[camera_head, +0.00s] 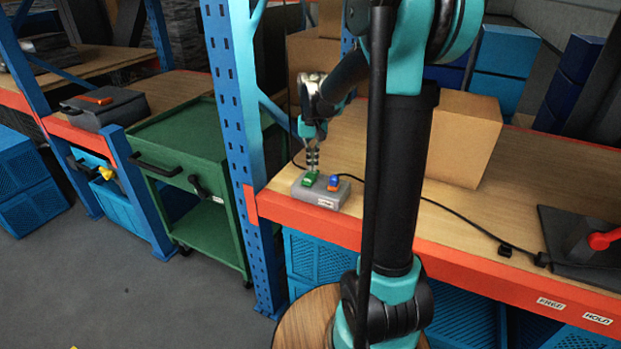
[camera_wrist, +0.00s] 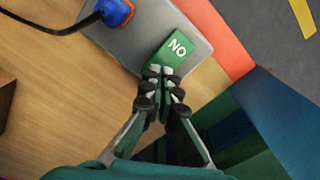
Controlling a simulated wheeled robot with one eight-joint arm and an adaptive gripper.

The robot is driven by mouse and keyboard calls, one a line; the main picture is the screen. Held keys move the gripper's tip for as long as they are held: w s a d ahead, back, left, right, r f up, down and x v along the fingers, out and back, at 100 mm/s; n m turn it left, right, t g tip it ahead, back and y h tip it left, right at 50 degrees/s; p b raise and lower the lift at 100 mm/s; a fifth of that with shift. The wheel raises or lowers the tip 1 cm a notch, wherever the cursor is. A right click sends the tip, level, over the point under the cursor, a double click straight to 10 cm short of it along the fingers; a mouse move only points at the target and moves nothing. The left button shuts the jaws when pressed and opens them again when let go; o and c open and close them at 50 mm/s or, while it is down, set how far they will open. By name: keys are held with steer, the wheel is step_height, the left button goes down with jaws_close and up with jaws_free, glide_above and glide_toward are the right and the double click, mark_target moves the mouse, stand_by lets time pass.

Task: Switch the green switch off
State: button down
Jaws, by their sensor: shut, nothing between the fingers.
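The green switch (camera_head: 309,179) sits on a grey box on the wooden shelf, left of a blue switch (camera_head: 333,183). In the wrist view the green switch (camera_wrist: 172,52) shows white lettering, upside down or reversed to read "NO". My gripper (camera_head: 312,168) is shut and empty, pointing down at the green switch. In the wrist view my gripper's fingertips (camera_wrist: 158,72) are at the near edge of the green switch; I cannot tell whether they touch it. The blue switch (camera_wrist: 116,12) is at the upper left there.
The grey box (camera_head: 322,197) stands near the shelf's orange front edge, beside a blue upright (camera_head: 240,130). A black cable (camera_head: 440,205) runs along the shelf. A cardboard box (camera_head: 464,138) stands behind. A red-handled device (camera_head: 590,245) is at the right.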

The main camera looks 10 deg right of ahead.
mark_target(312, 173)
steer(key=shift+f, duration=0.95)
stand_by(0.5)
steer(key=shift+r, duration=3.5)
steer(key=shift+s, duration=0.1)
